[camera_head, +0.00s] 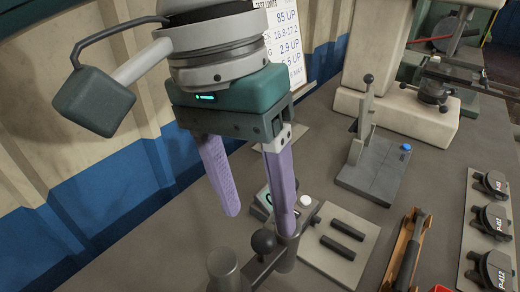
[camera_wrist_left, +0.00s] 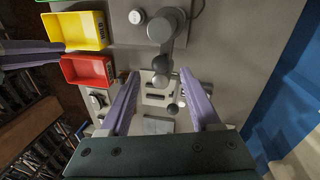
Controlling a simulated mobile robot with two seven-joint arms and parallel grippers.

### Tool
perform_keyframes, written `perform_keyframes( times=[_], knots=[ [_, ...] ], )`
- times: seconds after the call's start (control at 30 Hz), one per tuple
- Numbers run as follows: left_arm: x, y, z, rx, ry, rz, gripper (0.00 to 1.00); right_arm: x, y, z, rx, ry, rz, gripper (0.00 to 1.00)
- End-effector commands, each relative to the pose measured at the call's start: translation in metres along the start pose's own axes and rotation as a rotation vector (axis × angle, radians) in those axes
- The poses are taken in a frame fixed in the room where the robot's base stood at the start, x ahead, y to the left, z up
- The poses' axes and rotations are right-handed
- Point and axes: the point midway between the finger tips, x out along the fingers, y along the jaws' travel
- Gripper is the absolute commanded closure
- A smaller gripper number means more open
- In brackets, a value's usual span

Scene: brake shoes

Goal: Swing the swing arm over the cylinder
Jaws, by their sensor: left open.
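The grey swing arm (camera_head: 267,268) is low in the head view, with a dark ball knob (camera_head: 262,242) beside it. A grey upright cylinder (camera_head: 222,268) stands to its left, cut off by the bottom edge. My left gripper (camera_head: 258,222) is open and empty. One purple finger overlaps the arm's right end in the picture; I cannot tell if it touches. In the left wrist view, the left gripper (camera_wrist_left: 162,82) has its fingers apart, with a ball knob (camera_wrist_left: 160,80) showing between them. Purple fingers of my right gripper (camera_wrist_left: 35,53) show at the left edge; their opening is unclear.
A plate with two dark bars (camera_head: 341,255) and a lever fixture (camera_head: 372,165) stand to the right. Brake shoes (camera_head: 492,222) lie on a board at far right. Red (camera_wrist_left: 88,70) and yellow (camera_wrist_left: 80,30) bins are beside the fixture. A blue-and-cream wall (camera_head: 90,200) is behind.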

Motion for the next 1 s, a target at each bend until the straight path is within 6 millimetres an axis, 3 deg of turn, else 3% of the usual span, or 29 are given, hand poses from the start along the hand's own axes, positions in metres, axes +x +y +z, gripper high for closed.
perform_keyframes(
  times=[0.1, 0.3, 0.7, 1.0],
  knots=[
    [0.025, 0.000, 0.001, -0.002, -0.003, 0.001, 0.36, 0.002, 0.002, 0.001, -0.005, -0.002, 0.005, 0.73],
    [0.053, 0.000, 0.000, 0.000, 0.000, 0.000, 0.36, 0.003, 0.002, 0.002, -0.007, -0.002, 0.006, 0.73],
    [0.061, 0.000, 0.000, 0.002, 0.003, -0.001, 0.37, 0.004, 0.001, 0.002, -0.004, -0.001, 0.004, 0.73],
    [0.061, 0.000, 0.000, 0.002, 0.003, -0.001, 0.71, 0.004, 0.000, 0.001, 0.000, 0.000, 0.000, 0.73]
  ],
)
